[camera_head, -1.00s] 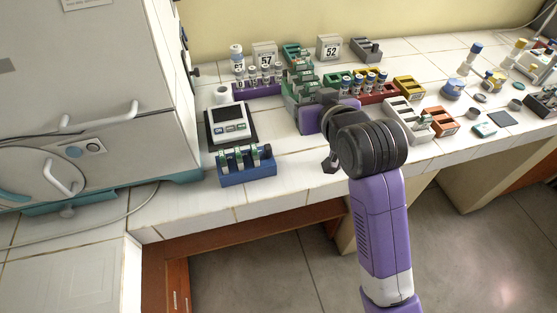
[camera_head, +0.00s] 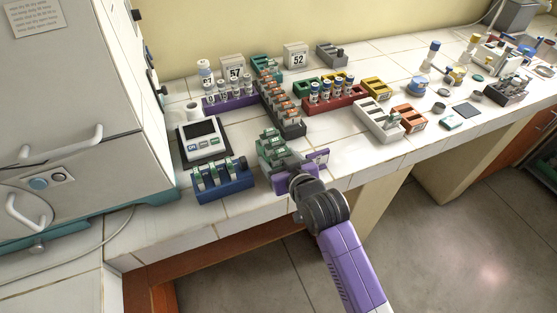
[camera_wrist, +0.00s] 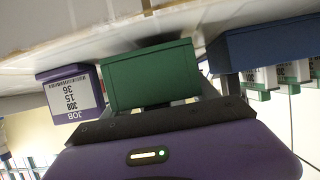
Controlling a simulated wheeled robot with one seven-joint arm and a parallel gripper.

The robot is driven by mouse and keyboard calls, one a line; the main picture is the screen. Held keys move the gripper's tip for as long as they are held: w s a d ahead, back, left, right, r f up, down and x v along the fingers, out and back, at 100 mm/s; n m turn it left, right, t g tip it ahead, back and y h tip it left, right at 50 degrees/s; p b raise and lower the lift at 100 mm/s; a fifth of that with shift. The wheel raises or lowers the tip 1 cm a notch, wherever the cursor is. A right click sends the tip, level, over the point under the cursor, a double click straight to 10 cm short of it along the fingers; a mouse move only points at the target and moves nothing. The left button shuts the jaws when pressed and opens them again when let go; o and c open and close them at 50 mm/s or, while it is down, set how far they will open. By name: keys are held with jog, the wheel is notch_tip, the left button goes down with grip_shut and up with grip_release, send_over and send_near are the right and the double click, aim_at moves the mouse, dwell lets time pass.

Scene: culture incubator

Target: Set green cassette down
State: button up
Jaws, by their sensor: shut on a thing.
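The green cassette (camera_head: 272,150) is in my gripper (camera_head: 290,170), near the front edge of the tiled bench. In the wrist view its plain green side (camera_wrist: 150,76) fills the middle, just beyond the jaws. My gripper is shut on it; the fingertips are mostly hidden. The cassette is low at the bench top, and I cannot tell whether it touches it. A purple block (camera_head: 317,158) stands to its right in the head view; its label reading "JOB 15 36" (camera_wrist: 75,94) shows in the wrist view.
A blue rack (camera_head: 222,192) with several slides stands left of the cassette, with a scale (camera_head: 201,142) behind it. A long grey rack (camera_head: 292,129) with orange-topped pieces is behind. A red rack (camera_head: 345,104) and white rack (camera_head: 372,122) stand right. Bench right of the purple block is bare.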

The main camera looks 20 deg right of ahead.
jog(key=shift+f, duration=0.25)
jog(key=shift+f, duration=0.1)
jog(key=o, duration=1.2)
jog(key=shift+f, duration=0.1)
jog(key=shift+r, duration=0.3)
jog(key=v, duration=1.2)
jog(key=shift+f, duration=0.1)
jog(key=shift+s, duration=0.1)
